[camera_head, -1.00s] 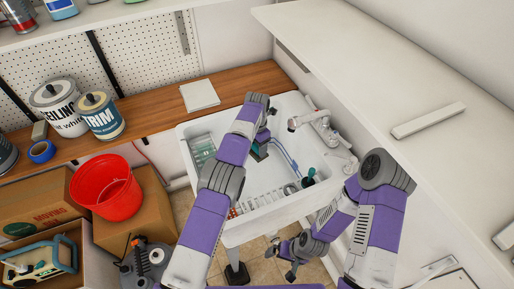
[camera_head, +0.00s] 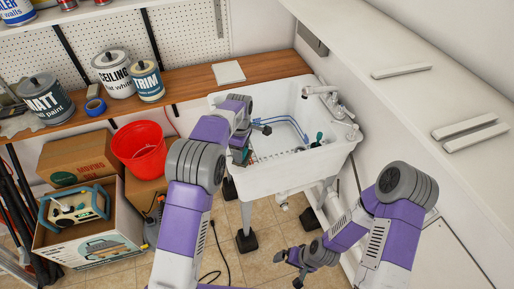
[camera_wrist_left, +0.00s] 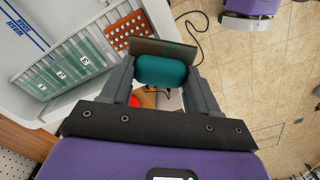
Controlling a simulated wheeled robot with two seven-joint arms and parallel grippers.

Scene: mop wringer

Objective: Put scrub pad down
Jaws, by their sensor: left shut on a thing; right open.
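My left gripper (camera_head: 240,153) is shut on the scrub pad, a teal block with a flat brownish-grey face. In the left wrist view the pad (camera_wrist_left: 162,71) sits between the two fingers, held in the air. The gripper is at the left front edge of the white sink (camera_head: 285,170), with floor and a cable visible below and beyond it. In the head view the arm hides most of the pad. My right gripper (camera_head: 293,265) is open and empty, low over the tiled floor in front of the sink.
A red bucket (camera_head: 141,150) stands on a cardboard box left of the sink. An open box (camera_head: 85,240) holds a radio-like device. Paint cans (camera_head: 113,75) and a white pad of paper (camera_head: 228,72) are on the wooden counter. A white shelf runs along the right.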

